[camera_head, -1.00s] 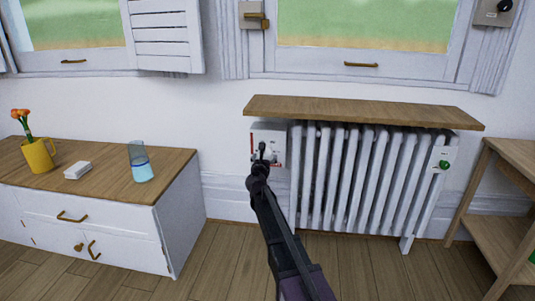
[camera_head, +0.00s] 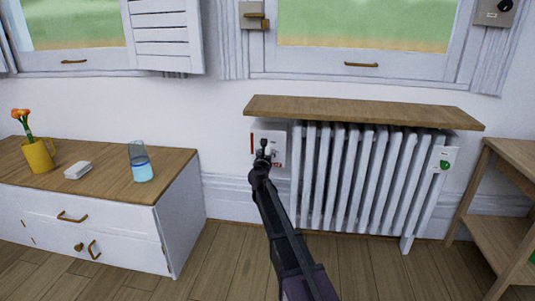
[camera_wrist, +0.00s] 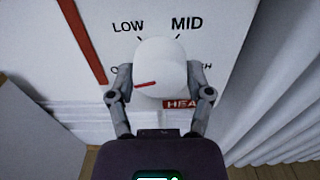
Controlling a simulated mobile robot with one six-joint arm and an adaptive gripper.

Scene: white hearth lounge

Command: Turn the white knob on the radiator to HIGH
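The white knob (camera_wrist: 160,66) is in the middle of the wrist view, on a white control plate (camera_wrist: 222,28). Its short red mark is at its lower left and points left. LOW and MID are printed above it. The labels at its left and right are partly hidden by my fingers, so only end letters show. My gripper (camera_wrist: 161,80) has one finger on each side of the knob, very near its sides; whether they press on it is unclear. In the head view my gripper (camera_head: 263,153) is at the plate on the radiator's (camera_head: 350,180) left end.
A wooden shelf (camera_head: 360,112) juts out above the radiator. A green knob (camera_head: 445,166) is at the radiator's right end. A white cabinet (camera_head: 95,225) stands at the left and a wooden side table (camera_head: 500,155) at the right. Floor is free between cabinet and radiator.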

